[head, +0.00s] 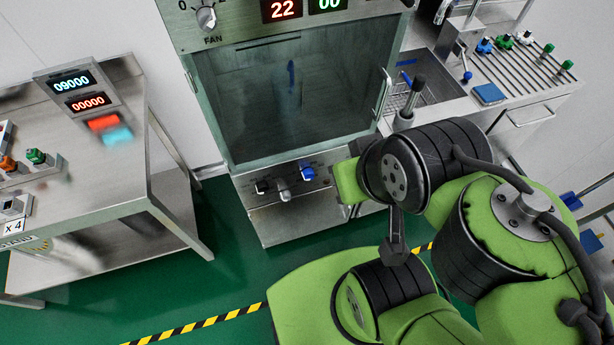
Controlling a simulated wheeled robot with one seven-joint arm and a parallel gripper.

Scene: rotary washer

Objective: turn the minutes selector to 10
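I cannot tell which control is the minutes selector; no readable minutes label shows. On the left bench (80,190), a tilted console (80,92) shows 09000 above 00000, with a red button (103,122) and a cyan button (117,136) in front. An orange knob (8,163) and a green knob (37,156) sit at the left edge, near a small metal box (12,207) cut off by the frame. My green and black arm fills the lower right. I cannot make out my gripper's fingers, and nothing is seen held.
A glass-fronted cabinet (215,110) stands in the centre, with a FAN knob (206,17), a red 22 display (282,8) and a blue knob (307,172) below. A sink counter (515,75) is at right. Green floor (215,285) is clear at lower left.

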